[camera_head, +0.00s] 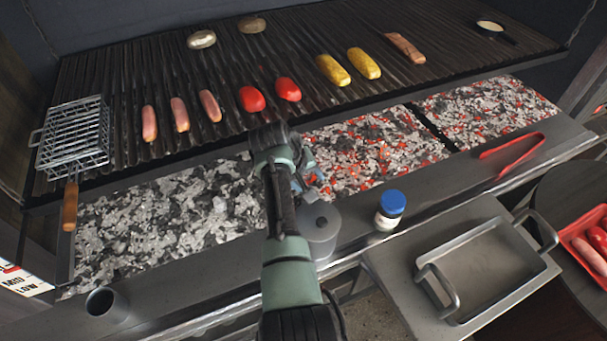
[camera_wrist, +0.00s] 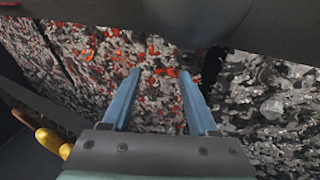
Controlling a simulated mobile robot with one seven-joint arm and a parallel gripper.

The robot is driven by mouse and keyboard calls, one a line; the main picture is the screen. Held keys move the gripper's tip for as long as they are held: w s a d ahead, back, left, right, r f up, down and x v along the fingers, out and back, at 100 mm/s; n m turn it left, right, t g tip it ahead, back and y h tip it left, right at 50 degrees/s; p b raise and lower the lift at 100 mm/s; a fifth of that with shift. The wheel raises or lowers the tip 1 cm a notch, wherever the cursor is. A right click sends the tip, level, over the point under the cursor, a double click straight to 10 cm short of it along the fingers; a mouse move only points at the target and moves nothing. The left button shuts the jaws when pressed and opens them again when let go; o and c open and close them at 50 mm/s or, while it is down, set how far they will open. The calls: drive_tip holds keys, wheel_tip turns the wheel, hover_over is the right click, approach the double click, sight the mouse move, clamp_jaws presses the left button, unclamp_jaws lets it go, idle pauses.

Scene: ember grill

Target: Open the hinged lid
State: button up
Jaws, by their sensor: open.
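A grey round canister (camera_head: 318,247) stands on the front ledge of the grill. Its flat top (camera_head: 316,218) looks like a closed lid with a small dark spot on it; I cannot make out a hinge. My gripper (camera_head: 314,183) is just behind the canister, over the coals, partly hidden by my arm in the head view. In the wrist view its two blue fingers (camera_wrist: 160,78) are apart with only coals seen between them. A grey rounded body, likely the canister (camera_wrist: 196,20), shows at the top edge, beyond the fingertips. I cannot tell whether they touch it.
A white jar with a blue cap (camera_head: 390,210) stands right of the canister. Red tongs (camera_head: 512,155) lie farther right on the ledge. A wire basket (camera_head: 75,135), sausages, peppers and corn (camera_head: 332,70) are on the raised grate (camera_head: 215,65). An empty tray (camera_head: 490,268) is at front right.

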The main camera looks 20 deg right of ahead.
drive_tip(key=b+v, duration=0.1)
drive_tip(key=v, duration=1.1)
drive_tip(key=shift+a+r, duration=0.2)
drive_tip(key=shift+r, duration=0.15)
drive_tip(key=shift+s, duration=0.15)
